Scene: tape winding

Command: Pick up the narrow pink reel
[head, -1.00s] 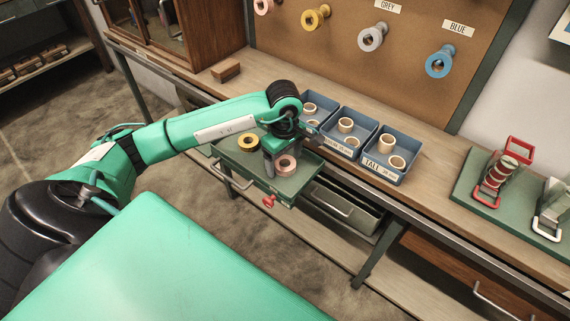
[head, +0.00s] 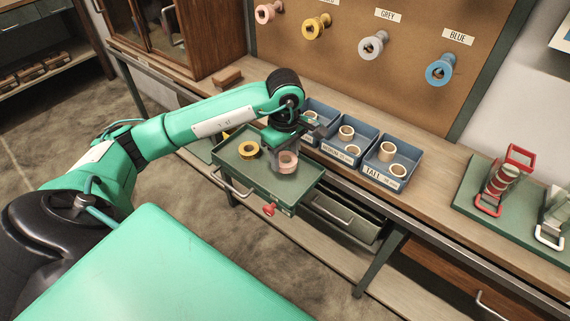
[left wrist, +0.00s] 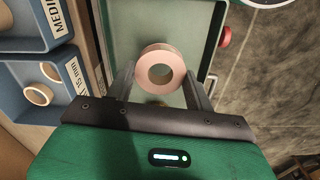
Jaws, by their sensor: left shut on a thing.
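The pink reel (head: 288,161) is a short ring with a round hole. My left gripper (head: 284,156) is shut on it, and it appears lifted a little above the green tray (head: 290,192). In the left wrist view the pink reel (left wrist: 160,68) sits between the two fingers (left wrist: 160,88), its hole facing the camera. My right gripper is not in view.
Blue bins (head: 382,170) with pale rings stand on the bench behind the tray. Coloured spools, such as the blue one (head: 440,70), hang on the pegboard. A red-handled holder (head: 500,182) stands at the right. A red knob (head: 269,210) sticks out at the tray's front.

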